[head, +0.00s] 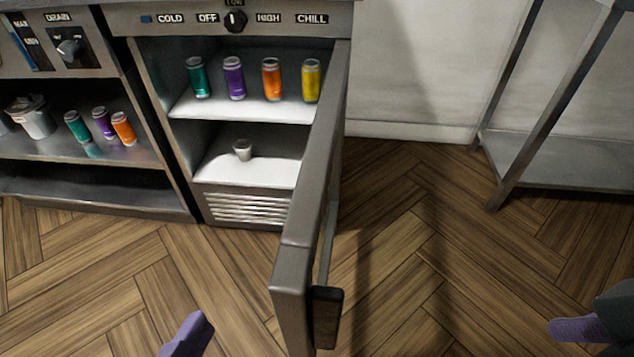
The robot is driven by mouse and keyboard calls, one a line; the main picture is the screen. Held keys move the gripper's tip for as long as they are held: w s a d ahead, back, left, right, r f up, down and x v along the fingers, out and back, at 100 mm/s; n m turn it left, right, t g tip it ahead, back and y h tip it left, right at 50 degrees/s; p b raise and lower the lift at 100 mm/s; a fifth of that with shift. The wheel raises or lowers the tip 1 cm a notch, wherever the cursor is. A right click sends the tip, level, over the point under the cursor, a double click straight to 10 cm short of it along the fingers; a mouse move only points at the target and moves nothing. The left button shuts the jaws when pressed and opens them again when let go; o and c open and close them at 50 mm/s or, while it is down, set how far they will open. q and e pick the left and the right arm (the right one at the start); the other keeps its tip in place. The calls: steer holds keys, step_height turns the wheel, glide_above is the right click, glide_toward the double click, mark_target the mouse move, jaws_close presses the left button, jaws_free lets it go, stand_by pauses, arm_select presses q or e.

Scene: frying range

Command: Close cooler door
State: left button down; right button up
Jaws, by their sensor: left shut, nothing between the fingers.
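The cooler (250,205) stands at the upper middle with its interior exposed. Its grey door (318,175) is open, hinged at the cooler's right side and swung out towards me. A dark handle piece (326,315) is on the door's outer face near its free edge, at the bottom of the view. My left gripper (188,336) is shut and empty, low in the view, left of the door's free edge and apart from it. My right gripper (578,329) shows only in part at the lower right, well clear of the door; its jaw opening cannot be made out.
Green, purple, orange and yellow cans (271,79) stand on the cooler's upper shelf, and a small cup (242,149) on the lower one. A neighbouring unit (100,190) is on the left. A metal rack (560,165) stands at right. Wood floor is clear on both door sides.

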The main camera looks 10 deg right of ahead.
arm_select(q)
steer(key=s+d+f+m+t+h+b, duration=0.2)
steer(key=s+d+f+m+h+b, duration=0.65)
steer(key=d+m+b, duration=0.2)
steer(key=b+x, duration=0.2)
steer(key=x, duration=0.9)
steer(key=shift+n+y, duration=0.25)
steer(key=shift+y, duration=0.1)
steer(key=a, duration=0.2)
steer(key=w+a, duration=0.1)
steer(key=a, duration=0.1)
steer(key=shift+w+f, duration=0.1)
steer(key=shift+f, duration=0.1)
arm_select(e)
step_height(320, 180, down, 15)
steer(key=shift+f, duration=0.2)
arm_select(q)
steer(key=shift+a, duration=0.1)
arm_select(e)
steer(key=shift+d, duration=0.15)
